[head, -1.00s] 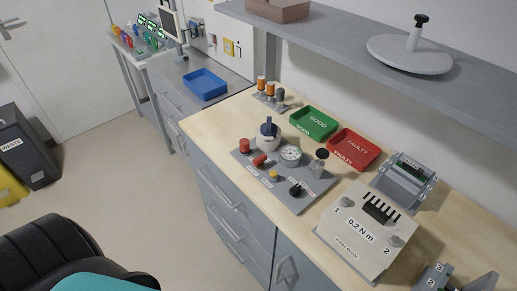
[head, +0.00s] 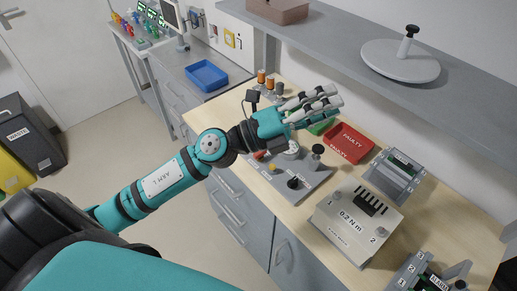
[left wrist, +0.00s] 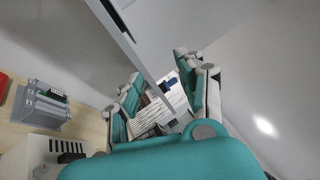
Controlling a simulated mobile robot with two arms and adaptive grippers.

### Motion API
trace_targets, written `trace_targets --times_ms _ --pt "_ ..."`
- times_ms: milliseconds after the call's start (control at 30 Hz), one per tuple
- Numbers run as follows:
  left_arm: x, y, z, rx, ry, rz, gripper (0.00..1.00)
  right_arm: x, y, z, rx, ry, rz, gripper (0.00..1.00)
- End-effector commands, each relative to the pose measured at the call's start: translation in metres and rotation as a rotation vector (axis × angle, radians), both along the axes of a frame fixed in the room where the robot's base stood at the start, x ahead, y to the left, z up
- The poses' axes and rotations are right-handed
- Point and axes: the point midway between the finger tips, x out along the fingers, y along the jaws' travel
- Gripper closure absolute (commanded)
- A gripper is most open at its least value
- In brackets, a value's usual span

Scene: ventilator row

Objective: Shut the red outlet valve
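The grey valve panel (head: 313,181) lies on the wooden bench, partly covered by my left arm. A small red part, likely the red outlet valve's handle (head: 259,155), shows just beside my forearm; most of it is hidden. A yellow knob (head: 274,167) and a black knob (head: 293,183) sit nearer the panel's front. My left gripper (head: 329,97) is above the panel's far side and points right toward the shelf. In the left wrist view its fingers (left wrist: 158,80) stand apart with nothing between them. My right gripper is not in view.
Behind the panel are a red FAULTY tray (head: 351,140) and a green tray (head: 318,127), partly hidden. A grey shelf (head: 345,52) overhangs the back. A torque box (head: 350,232) stands to the right. A blue tray (head: 206,76) sits farther left.

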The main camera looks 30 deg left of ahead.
Motion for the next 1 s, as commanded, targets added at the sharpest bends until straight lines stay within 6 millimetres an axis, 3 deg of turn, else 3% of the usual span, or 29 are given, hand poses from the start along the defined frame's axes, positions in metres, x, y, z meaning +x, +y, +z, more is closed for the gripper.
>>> trace_targets --times_ms 67,167,267,300,400,500,600,700,833,1000 --pt "-0.006 -0.015 -0.022 0.284 -0.085 -0.117 0.62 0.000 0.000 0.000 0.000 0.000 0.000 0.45" --pt "-0.008 -0.010 -0.067 0.653 -0.124 -0.232 0.62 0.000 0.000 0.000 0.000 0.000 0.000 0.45" --pt "0.001 0.031 -0.113 1.025 -0.090 -0.295 0.62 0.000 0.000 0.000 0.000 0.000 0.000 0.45" --pt "0.005 0.053 -0.127 1.162 -0.060 -0.306 0.62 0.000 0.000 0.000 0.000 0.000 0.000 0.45" --pt "0.014 0.115 -0.147 1.445 0.046 -0.305 0.62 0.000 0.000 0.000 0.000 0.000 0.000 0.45" --pt "0.019 0.166 -0.153 1.636 0.152 -0.282 0.62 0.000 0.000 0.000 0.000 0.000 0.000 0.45" --pt "0.019 0.197 -0.152 1.738 0.225 -0.265 0.62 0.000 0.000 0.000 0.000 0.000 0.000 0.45" --pt "0.019 0.208 -0.155 1.772 0.257 -0.258 0.62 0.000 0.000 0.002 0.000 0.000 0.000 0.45" --pt "0.024 0.206 -0.166 1.772 0.260 -0.260 0.62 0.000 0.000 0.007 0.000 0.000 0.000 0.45" --pt "0.035 0.200 -0.197 1.768 0.262 -0.263 0.62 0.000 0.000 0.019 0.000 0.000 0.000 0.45"
